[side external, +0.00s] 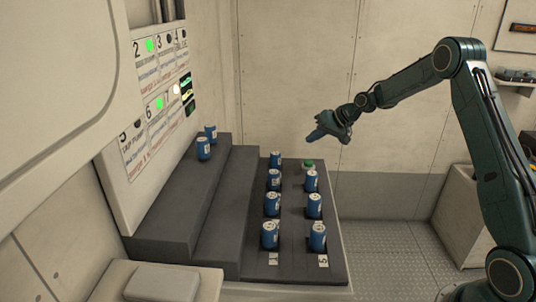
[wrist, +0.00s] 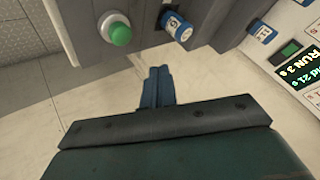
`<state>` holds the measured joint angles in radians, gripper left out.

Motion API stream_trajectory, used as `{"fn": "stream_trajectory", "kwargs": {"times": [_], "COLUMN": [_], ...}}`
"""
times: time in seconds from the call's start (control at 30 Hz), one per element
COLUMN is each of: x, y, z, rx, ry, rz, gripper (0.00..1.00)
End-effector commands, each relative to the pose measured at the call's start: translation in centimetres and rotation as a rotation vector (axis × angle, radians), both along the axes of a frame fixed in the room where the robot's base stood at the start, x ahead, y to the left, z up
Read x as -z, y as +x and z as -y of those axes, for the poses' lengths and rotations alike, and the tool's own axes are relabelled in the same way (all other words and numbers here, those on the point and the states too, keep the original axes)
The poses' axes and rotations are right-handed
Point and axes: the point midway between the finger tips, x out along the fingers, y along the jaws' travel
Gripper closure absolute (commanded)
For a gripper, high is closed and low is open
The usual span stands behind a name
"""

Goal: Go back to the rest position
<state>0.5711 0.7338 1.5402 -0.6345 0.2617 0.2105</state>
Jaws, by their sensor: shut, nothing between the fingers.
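My gripper (side external: 316,135) is up in the air behind and above the far end of the stepped grey rack, with its fingers pointing left in the side view. In the wrist view the blue fingers of my gripper (wrist: 158,88) are together with nothing between them. Several blue cans (side external: 270,235) stand in two rows on the lowest step.
The grey stepped rack (side external: 220,225) stands against the left wall, with two blue cans (side external: 204,148) on its top step. A panel with lit indicators (side external: 160,80) is on that wall. A pale bin (side external: 460,215) stands right. The air around my gripper is clear.

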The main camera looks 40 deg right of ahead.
Motion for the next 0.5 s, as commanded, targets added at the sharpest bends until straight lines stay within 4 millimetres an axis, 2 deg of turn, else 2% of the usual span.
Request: {"fn": "stream_trajectory", "kwargs": {"times": [0.27,0.5], "x": [-3.7,-8.1], "y": [-1.6,-4.9], "z": [-2.9,-6.9], "rx": [-0.039,-0.089], "ry": [-0.059,-0.142], "rz": [-0.02,-0.053], "gripper": [1.0,1.0]}}
